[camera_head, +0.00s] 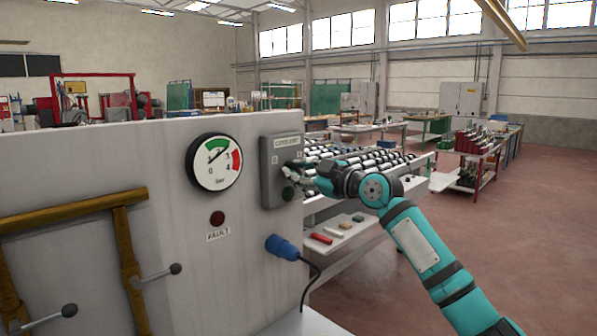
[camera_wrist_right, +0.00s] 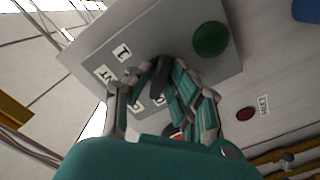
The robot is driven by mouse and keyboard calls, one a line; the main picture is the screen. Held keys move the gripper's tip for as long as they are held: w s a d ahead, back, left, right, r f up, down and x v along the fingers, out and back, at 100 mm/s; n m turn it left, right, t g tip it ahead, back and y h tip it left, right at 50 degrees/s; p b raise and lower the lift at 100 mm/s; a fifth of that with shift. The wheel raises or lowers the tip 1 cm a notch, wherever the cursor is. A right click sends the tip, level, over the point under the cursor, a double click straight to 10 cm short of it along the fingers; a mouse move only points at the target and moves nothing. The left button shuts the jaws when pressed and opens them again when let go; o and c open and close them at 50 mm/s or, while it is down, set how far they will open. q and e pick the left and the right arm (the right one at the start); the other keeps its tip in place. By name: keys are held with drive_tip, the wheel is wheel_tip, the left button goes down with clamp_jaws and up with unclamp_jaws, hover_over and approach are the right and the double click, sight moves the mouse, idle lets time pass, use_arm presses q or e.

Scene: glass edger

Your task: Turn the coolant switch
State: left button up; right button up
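The coolant switch box (camera_head: 270,176) is a grey box with a label plate, mounted at the right edge of a large grey panel. Its black switch handle (camera_wrist_right: 160,74) shows in the wrist view, surrounded by small white position labels. My right gripper (camera_head: 297,172) is at the front of the box and hides the handle in the head view. In the wrist view my right gripper's fingertips (camera_wrist_right: 162,72) lie against both sides of the handle, closed on it. A round green button (camera_wrist_right: 210,39) is beside the handle on the box. My left gripper is not in view.
A pressure gauge (camera_head: 214,162) and a dark red fault lamp (camera_head: 217,218) are on the panel left of the box. A blue plug (camera_head: 282,247) with a cable sticks out below. A roller table (camera_head: 367,162) stands behind my right arm. Open floor lies right.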

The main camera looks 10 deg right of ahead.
drive_tip(key=shift+o, duration=1.1)
drive_tip(key=shift+s+d, duration=0.1)
drive_tip(key=shift+s, duration=0.05)
drive_tip(key=v, duration=1.1)
drive_tip(key=shift+s+d, duration=0.25)
drive_tip(key=shift+s, duration=0.05)
drive_tip(key=shift+f, duration=0.1)
